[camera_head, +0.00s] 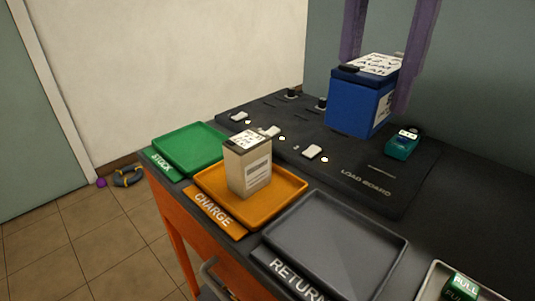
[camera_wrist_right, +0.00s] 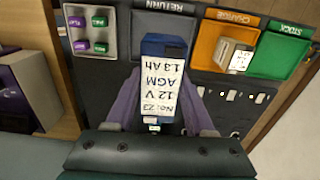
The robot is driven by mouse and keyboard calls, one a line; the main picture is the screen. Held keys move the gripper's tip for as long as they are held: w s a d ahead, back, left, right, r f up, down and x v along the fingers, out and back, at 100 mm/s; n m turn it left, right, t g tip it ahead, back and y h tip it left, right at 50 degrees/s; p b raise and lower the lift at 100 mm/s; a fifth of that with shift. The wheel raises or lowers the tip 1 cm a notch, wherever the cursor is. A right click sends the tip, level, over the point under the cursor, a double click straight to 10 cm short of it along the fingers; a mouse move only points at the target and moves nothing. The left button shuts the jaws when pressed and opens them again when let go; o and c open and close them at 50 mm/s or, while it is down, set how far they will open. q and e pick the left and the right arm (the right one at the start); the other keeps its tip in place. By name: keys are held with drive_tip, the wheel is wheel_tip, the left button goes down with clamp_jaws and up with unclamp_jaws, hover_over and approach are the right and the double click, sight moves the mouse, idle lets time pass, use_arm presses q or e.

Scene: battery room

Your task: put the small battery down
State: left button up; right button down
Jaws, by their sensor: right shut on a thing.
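A blue battery (camera_head: 358,104) with a white label on top is over the rear of the dark load board (camera_head: 368,190); I cannot tell whether its base touches the board. My right gripper (camera_head: 377,82) is shut on it, purple fingers on two opposite sides. In the right wrist view the battery (camera_wrist_right: 162,90) sits between the fingers, its label reading 12 V AGM 1.3 Ah. A beige battery (camera_head: 248,170) stands upright in the orange CHARGE tray (camera_head: 287,190). My left gripper is not in view.
The green STOCK tray (camera_head: 188,146) and the grey RETURN tray (camera_head: 335,245) are empty. A small teal block (camera_head: 402,146) is close to the right of the blue battery. Several knobs and white switches line the board's left part. A pale tray (camera_wrist_right: 90,32) holds small labelled blocks.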

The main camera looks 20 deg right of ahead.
drive_tip(key=shift+f, duration=0.45)
wheel_tip(320, 180, down, 20)
drive_tip(key=shift+r+b, duration=0.1)
drive_tip(key=shift+b, duration=1)
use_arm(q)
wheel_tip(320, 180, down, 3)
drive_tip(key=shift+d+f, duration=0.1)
use_arm(e)
drive_tip(key=shift+w, duration=0.1)
drive_tip(key=shift+c, duration=1.3)
unclamp_jaws()
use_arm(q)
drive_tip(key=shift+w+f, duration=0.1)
